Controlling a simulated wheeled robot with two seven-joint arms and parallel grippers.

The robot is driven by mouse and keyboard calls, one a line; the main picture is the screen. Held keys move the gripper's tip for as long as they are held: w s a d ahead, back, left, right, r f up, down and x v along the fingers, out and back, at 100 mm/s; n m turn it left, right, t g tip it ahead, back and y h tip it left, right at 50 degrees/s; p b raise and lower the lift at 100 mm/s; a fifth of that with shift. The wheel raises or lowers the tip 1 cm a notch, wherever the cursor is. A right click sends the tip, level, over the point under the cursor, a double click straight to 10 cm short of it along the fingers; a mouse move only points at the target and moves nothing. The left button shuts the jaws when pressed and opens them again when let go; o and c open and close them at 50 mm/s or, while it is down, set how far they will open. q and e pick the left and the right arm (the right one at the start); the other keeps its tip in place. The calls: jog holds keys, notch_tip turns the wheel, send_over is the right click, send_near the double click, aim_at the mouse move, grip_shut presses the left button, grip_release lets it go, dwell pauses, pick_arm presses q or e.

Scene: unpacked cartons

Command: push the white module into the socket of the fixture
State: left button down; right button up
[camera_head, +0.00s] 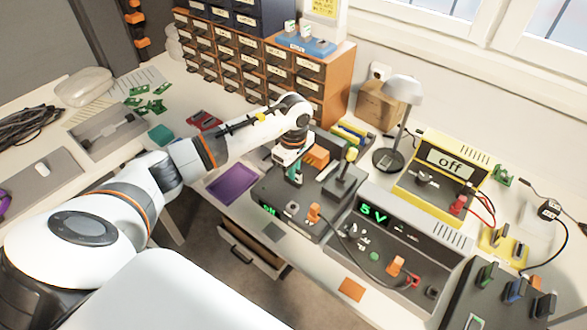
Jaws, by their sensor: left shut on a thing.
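My left gripper (294,172) is low over the back left part of a dark grey fixture (272,191), with its arm coming in from the left. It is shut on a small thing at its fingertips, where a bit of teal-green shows. I cannot tell for sure that this is the white module. The socket is hidden or too small to make out. The fixture has a lit green display (269,209) on its front and a lever with a yellow knob (351,154) at its right. My right gripper is not in view.
An orange block (316,157) is close to the right of my gripper. A grey power unit (421,241) reading 5 V stands right of the fixture. A lamp (389,160) and a yellow meter reading off (444,170) stand behind. A drawer cabinet (322,92) stands at the back.

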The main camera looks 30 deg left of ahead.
pick_arm(q)
jog(key=c, duration=1.5)
grip_release()
jog(key=shift+o, duration=0.2)
jog(key=shift+r, duration=0.1)
notch_tip(320, 180, up, 12)
jog(key=b, duration=0.1)
